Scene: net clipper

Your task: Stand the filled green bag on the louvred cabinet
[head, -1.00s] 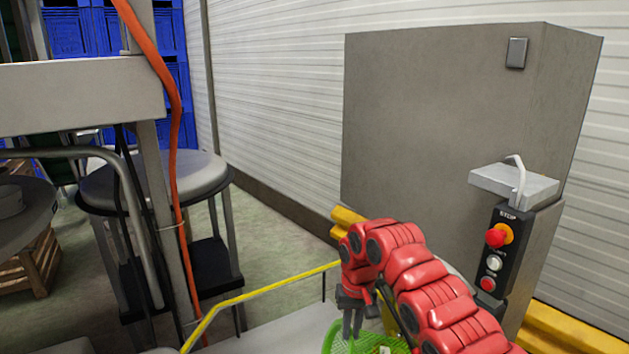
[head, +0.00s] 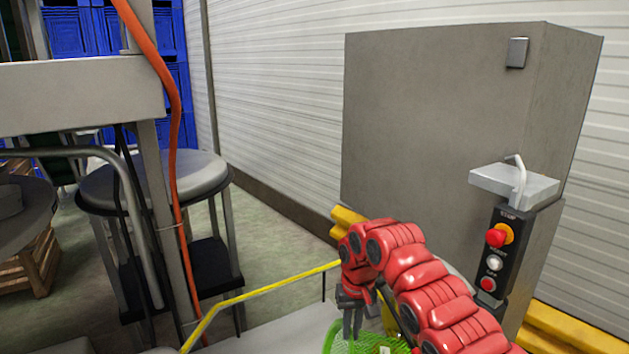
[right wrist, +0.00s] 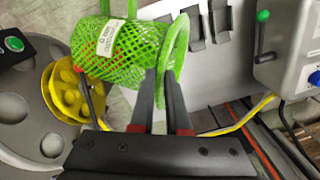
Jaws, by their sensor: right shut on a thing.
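The green mesh bag (right wrist: 132,48) has a white label and shows in the right wrist view as an open net tube with a thick rim. My right gripper (right wrist: 165,75) is shut on the bag at its rim. In the head view the gripper (head: 352,308) points down at the bottom edge, with only the top of the green bag (head: 345,346) in the frame. A tall grey cabinet (head: 430,120) stands behind my right arm. I see no louvres on its visible faces, so I cannot tell whether it is the louvred one. My left gripper is out of view.
A control panel with a red stop button (head: 496,237) is beside the cabinet. A yellow rail (head: 270,288) crosses in front. A round grey table (head: 155,182) and orange hose (head: 172,120) are at left. The right wrist view shows a yellow wheel (right wrist: 66,98) close to the bag.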

